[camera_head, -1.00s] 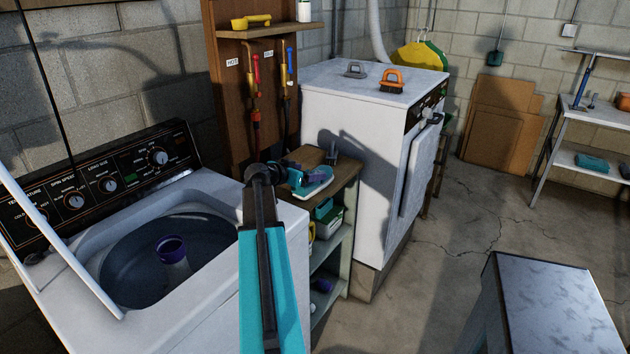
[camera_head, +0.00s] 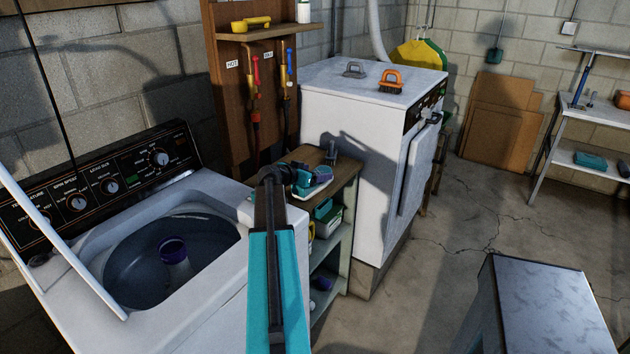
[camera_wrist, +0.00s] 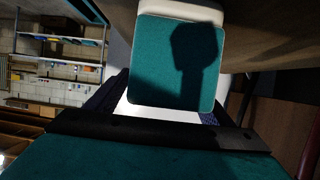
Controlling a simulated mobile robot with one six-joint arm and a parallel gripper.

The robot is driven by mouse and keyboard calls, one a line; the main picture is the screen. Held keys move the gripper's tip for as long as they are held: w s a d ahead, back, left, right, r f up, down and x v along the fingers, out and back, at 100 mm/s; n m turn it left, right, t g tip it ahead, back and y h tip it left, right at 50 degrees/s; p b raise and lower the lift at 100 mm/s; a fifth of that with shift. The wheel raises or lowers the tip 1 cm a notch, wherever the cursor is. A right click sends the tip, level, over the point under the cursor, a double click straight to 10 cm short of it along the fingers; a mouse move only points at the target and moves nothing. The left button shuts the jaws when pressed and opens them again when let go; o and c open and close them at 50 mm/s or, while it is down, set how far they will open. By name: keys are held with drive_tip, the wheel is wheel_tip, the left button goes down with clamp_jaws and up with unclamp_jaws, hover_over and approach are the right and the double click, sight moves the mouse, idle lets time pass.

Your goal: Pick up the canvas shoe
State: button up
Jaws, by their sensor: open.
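The canvas shoe (camera_head: 323,178), teal with a white sole, lies on top of the small wooden-topped shelf unit between the washer and the dryer. My gripper (camera_head: 305,179) is at the shoe's near left side and hides part of it. In the wrist view the shoe (camera_wrist: 176,62) shows large and close as a teal surface with a white rim, with a dark shadow on it. There my gripper (camera_wrist: 157,108) is open, its dark fingers apart on either side of the white edge. I cannot tell whether they touch it.
The open washer (camera_head: 200,195) stands at left with a purple-topped agitator. A small dark clamp-like item (camera_head: 332,150) stands behind the shoe. A grey-topped table is at lower right.

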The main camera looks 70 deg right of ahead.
drive_tip(key=shift+c, duration=0.5)
drive_tip(key=c, duration=1.2)
drive_tip(key=shift+r, duration=0.1)
drive_tip(key=shift+r+b, duration=0.75)
drive_tip(key=shift+r, duration=0.95)
drive_tip(key=shift+s+a+r+b, duration=0.25)
drive_tip(key=shift+s+a+b, duration=0.3)
drive_tip(key=shift+s+a, duration=1.3)
drive_tip(key=shift+s+a+r+b, duration=0.2)
drive_tip(key=shift+s+a+b, duration=0.4)
drive_tip(key=shift+s+a, duration=1.3)
drive_tip(key=shift+s+a+r+b, duration=0.25)
drive_tip(key=shift+s+a+b, duration=0.5)
drive_tip(key=shift+s, duration=2)
drive_tip(key=shift+a, duration=0.15)
